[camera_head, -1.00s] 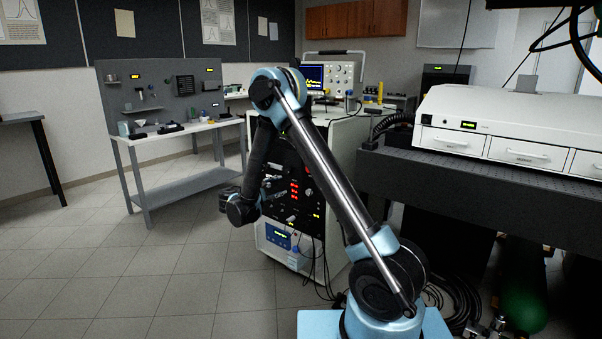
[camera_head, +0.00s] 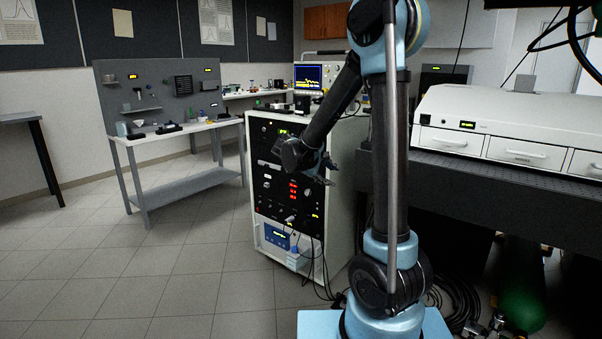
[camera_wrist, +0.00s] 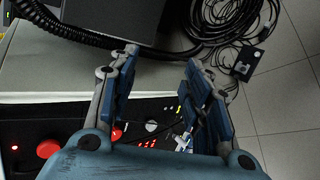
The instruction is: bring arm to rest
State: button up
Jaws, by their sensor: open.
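My gripper (camera_head: 318,172) hangs at the end of my raised and bent arm, in front of the right part of the black equipment rack (camera_head: 283,170) in the head view. In the wrist view my gripper (camera_wrist: 160,75) has its two blue fingers spread apart. Nothing is between the fingertips. Past them the wrist view shows the rack's black panel with a red button (camera_wrist: 48,149), a pale cabinet surface and the floor.
A workbench (camera_head: 180,135) stands at the left. A white laser housing (camera_head: 500,115) sits on the dark optical table (camera_head: 480,170) at the right. Black cables (camera_wrist: 215,25) lie coiled on the floor. The left floor is clear.

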jog(key=s+d+m+g+y, duration=0.2)
jog(key=s+d+m, duration=0.1)
jog(key=s+d, duration=0.5)
jog(key=s+f+m+g+y, duration=0.1)
jog(key=s+f+m+y, duration=0.2)
jog(key=s, duration=1.1)
jog(key=s+f+m+g+y, duration=0.1)
jog(key=s+f+m+y, duration=0.2)
jog(key=s, duration=1.1)
jog(key=shift+f+m+y, duration=0.3)
jog(key=shift+f+m, duration=0.4)
jog(key=shift+f, duration=0.1)
jog(key=shift+w+d, duration=0.1)
jog(key=shift+w+f, duration=0.2)
jog(key=shift+w, duration=0.25)
